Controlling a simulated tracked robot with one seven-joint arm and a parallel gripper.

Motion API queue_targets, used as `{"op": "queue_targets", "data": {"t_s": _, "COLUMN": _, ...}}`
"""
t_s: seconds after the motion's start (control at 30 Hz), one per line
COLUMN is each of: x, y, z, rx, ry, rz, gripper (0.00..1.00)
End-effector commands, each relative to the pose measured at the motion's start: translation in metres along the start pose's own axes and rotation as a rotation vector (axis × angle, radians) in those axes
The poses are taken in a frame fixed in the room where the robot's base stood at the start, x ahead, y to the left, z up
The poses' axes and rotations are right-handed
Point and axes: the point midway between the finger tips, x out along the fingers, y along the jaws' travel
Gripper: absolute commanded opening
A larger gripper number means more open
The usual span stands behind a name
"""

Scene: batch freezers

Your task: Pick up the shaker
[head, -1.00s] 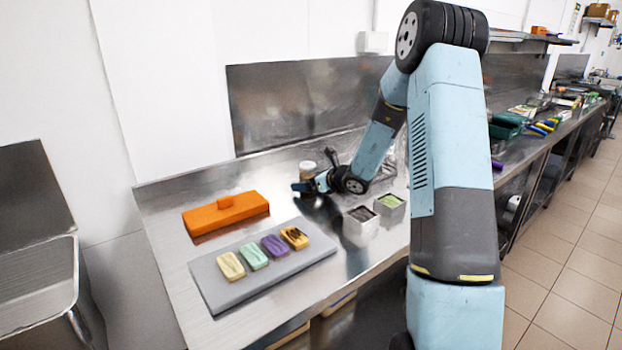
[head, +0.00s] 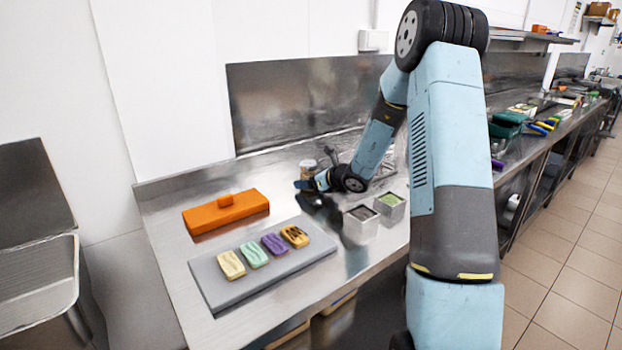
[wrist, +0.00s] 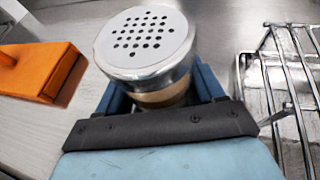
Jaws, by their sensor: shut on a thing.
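The shaker (wrist: 146,45) has a silver perforated lid and a tan body, and it fills the top middle of the wrist view. My gripper (wrist: 160,88) is shut on its body, with a blue finger on each side just below the lid. In the head view the shaker (head: 308,165) shows as a small pale top behind my gripper (head: 306,184), near the back of the steel counter. It looks upright. Its lower part is hidden by the gripper, so I cannot tell whether its base touches the counter.
A grey tray (head: 215,289) with several coloured bars lies in front. Two square metal tins (head: 360,226) stand to the right. A wire rack (wrist: 285,85) is close on the right in the wrist view.

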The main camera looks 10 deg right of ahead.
Motion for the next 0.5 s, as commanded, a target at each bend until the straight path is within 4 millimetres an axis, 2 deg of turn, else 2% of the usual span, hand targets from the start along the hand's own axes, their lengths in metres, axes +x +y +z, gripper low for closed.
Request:
{"op": "queue_targets", "data": {"t_s": 0.17, "x": -0.003, "y": 0.0, "z": 0.007, "rx": -0.002, "ry": -0.001, "rz": -0.001, "gripper": 0.38}}
{"op": "queue_targets", "data": {"t_s": 0.33, "x": -0.013, "y": 0.0, "z": 0.032, "rx": -0.004, "ry": -0.004, "rz": -0.002, "gripper": 0.38}}
{"op": "queue_targets", "data": {"t_s": 0.5, "x": -0.051, "y": -0.008, "z": 0.051, "rx": -0.004, "ry": -0.002, "rz": -0.005, "gripper": 0.38}}
